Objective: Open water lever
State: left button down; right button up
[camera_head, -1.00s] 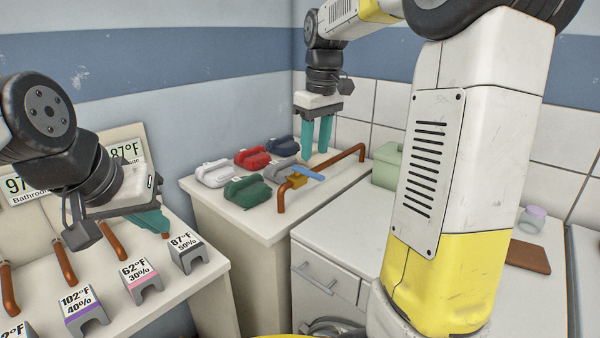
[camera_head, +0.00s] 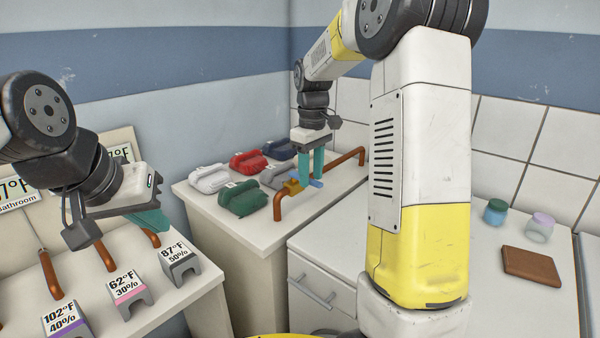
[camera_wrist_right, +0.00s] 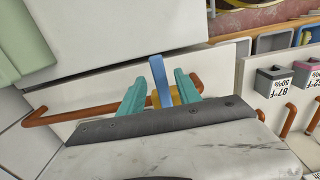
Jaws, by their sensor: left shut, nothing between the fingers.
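The water lever is a small blue bar (camera_head: 315,183) on a brass valve (camera_head: 292,187), set on a bent copper pipe (camera_head: 277,205) over a white counter. My right gripper (camera_head: 311,170) points down at the lever with its teal fingers apart. In the right wrist view the blue lever (camera_wrist_right: 159,80) lies between the two fingers, with a gap on each side, and the brass valve (camera_wrist_right: 176,96) shows near the finger on the right. My left gripper (camera_head: 152,221) is shut and empty at the left, away from the valve.
White (camera_head: 209,179), red (camera_head: 249,162) and green (camera_head: 243,198) iron-like objects, with others, stand beside the valve. Labelled grey blocks (camera_head: 178,262) line the left counter. Two small jars (camera_head: 495,212) and a brown block (camera_head: 531,266) are on the right counter.

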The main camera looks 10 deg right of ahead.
grip_shut()
dwell(1.4)
